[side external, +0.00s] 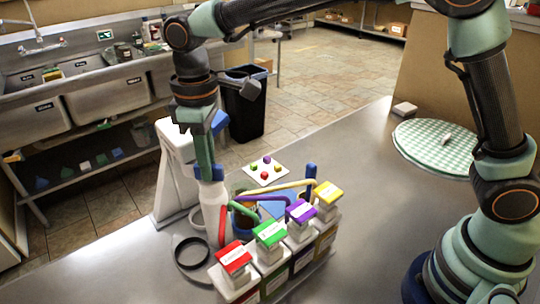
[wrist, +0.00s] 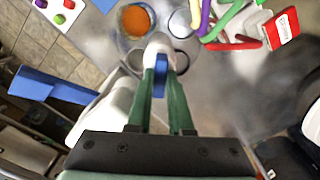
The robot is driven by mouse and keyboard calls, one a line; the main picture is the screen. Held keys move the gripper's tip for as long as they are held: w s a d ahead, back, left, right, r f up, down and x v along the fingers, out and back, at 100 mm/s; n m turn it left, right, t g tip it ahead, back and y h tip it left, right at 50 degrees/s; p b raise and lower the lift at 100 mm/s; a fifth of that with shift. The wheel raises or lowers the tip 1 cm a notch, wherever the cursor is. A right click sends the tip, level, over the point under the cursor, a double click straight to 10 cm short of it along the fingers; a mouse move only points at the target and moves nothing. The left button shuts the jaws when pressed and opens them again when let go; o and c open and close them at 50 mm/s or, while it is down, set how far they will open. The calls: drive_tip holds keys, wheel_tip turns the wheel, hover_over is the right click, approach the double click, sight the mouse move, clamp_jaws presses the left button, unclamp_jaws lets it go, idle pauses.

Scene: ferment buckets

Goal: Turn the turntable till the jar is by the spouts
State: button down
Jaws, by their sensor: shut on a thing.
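My gripper (side external: 212,168) is shut on the blue top of a white upright post (side external: 213,205); the wrist view shows the fingers closed on the blue part (wrist: 159,84). A grey, low turntable (side external: 183,268) with a dark ring on it seems to lie beneath the post, though much of it is hidden. A glass jar with orange-brown contents (wrist: 136,20) stands just beyond the post. In the side view it is partly hidden behind the coloured spouts (side external: 238,207).
Several buckets with coloured lids (side external: 270,233) stand in a row at the front. A second blue-topped part (side external: 310,171) rises behind them. A white card with coloured pieces (side external: 264,170) lies farther back. A round checkered cloth (side external: 425,148) lies right; the table between is clear.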

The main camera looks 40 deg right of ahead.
drive_tip(key=shift+r+m, duration=0.1)
drive_tip(key=shift+m, duration=8.5)
drive_tip(key=shift+r+m, duration=0.1)
drive_tip(key=shift+m, duration=0.3)
drive_tip(key=c, duration=0.8)
unclamp_jaws()
